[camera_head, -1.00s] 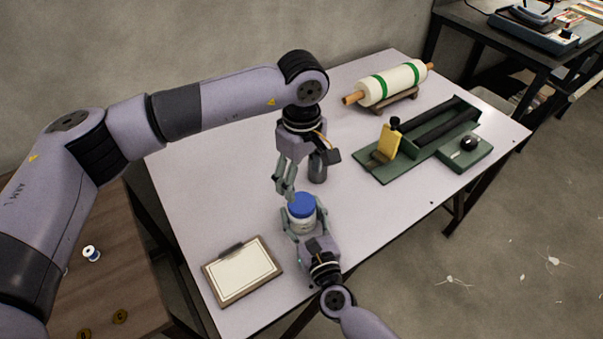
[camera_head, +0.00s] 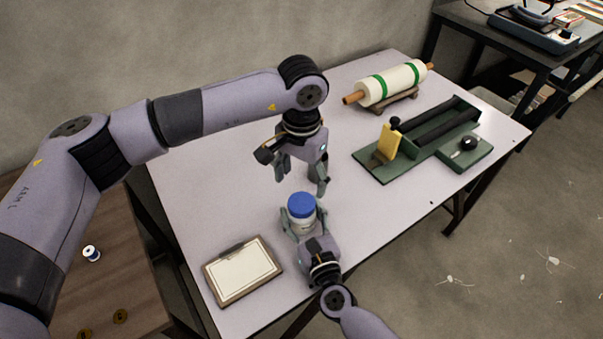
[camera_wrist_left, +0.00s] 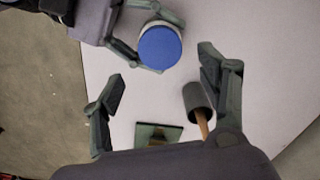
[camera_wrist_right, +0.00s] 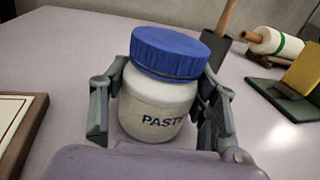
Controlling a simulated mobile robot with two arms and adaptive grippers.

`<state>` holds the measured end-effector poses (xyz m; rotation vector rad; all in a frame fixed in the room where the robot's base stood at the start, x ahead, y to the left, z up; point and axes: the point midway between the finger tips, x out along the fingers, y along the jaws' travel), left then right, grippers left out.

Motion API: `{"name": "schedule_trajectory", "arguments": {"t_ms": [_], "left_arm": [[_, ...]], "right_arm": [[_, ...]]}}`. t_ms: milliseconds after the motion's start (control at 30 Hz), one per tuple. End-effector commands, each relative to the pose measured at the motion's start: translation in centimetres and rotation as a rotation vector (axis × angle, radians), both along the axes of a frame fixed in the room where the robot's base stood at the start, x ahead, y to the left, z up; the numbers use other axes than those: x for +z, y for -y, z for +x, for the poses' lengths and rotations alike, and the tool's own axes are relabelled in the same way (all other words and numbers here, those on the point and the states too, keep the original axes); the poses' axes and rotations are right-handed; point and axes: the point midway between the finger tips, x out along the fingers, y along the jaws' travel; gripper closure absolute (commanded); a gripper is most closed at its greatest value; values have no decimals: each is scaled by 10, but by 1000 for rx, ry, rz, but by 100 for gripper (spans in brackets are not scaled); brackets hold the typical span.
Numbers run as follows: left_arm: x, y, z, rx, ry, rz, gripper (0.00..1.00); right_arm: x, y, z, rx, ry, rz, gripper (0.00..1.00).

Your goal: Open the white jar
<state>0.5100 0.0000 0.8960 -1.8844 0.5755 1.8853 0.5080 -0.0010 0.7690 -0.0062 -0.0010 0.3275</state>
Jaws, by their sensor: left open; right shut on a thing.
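The white jar (camera_head: 300,223), marked "PASTE" in the right wrist view (camera_wrist_right: 155,108), stands upright near the table's front edge. Its blue lid (camera_head: 301,204) sits on top and also shows in the left wrist view (camera_wrist_left: 160,47). My right gripper (camera_head: 304,222) is shut on the jar body, one finger on each side below the lid. My left gripper (camera_head: 300,186) is open and empty, above and behind the lid. Its fingers are spread and do not touch the lid.
A clipboard (camera_head: 241,271) lies left of the jar. A dark cup with a wooden stick (camera_wrist_left: 199,98) stands behind the jar. A green fixture (camera_head: 425,140) and a white roller (camera_head: 392,85) are toward the back right. The table right of the jar is clear.

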Motion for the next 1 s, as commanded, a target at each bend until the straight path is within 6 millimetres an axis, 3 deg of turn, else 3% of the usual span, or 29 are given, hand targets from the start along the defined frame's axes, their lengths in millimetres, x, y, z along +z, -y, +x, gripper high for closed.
{"name": "schedule_trajectory", "arguments": {"t_ms": [300,500,833,1000], "left_arm": [[-49,0,-1,1,-2,0,32],[-68,0,0,3,0,1,32],[-72,0,0,3,1,1,32],[-72,0,0,3,1,1,43]], "right_arm": [[0,0,0,0,-1,-1,100],[0,0,0,0,-1,-1,100],[0,0,0,0,-1,-1,100],[0,0,0,0,-1,-1,100]]}}
